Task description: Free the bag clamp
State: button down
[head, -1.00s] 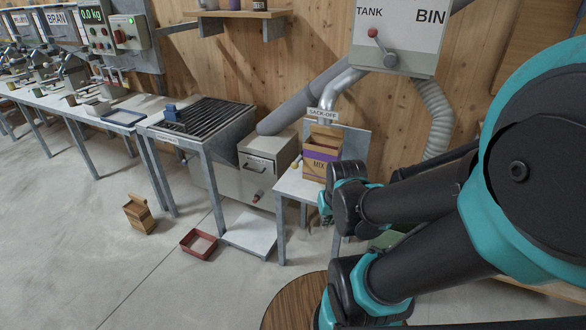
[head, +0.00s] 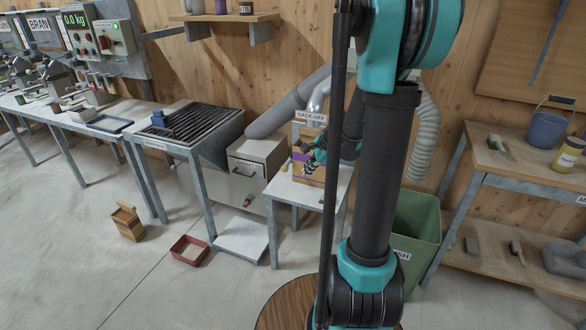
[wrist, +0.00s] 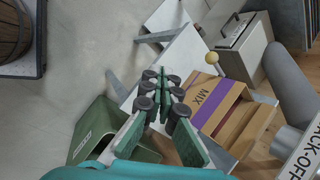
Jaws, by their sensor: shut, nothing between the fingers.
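The MIX bag (wrist: 232,112), brown with a purple band, stands on the white sack-off stand (head: 290,190) under the spout. In the head view my arm hides much of the bag (head: 300,178). A pale yellow ball knob (wrist: 212,58) sticks out beside the bag; it also shows in the head view (head: 285,168), left of my gripper. I take it for the clamp's handle; the clamp itself is not clear.
A green bin (head: 415,230) stands right of the stand. A grey drawer cabinet (head: 255,165) is left of the bag. A red tray (head: 189,250) and a small brown box (head: 127,222) are on the floor. The sack-off spout (wrist: 290,95) is close beside the bag.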

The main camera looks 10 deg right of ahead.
jog(key=w+d+f+m+y, duration=0.1)
jog(key=w+d+m, duration=0.1)
jog(key=w+m, duration=0.2)
jog(key=w+d+f+m+t+y, duration=0.1)
jog(key=w+d+m, duration=0.2)
jog(key=w+m, duration=0.2)
jog(key=shift+w+d+f, duration=0.3)
jog(key=shift+w+f, duration=0.1)
jog(key=shift+w, duration=0.75)
jog(key=w+a+r+x, duration=0.1)
jog(key=x, duration=1.2)
jog(key=shift+w+a+r, duration=0.15)
jog(key=shift+w+r, duration=0.1)
jog(key=shift+w, duration=0.05)
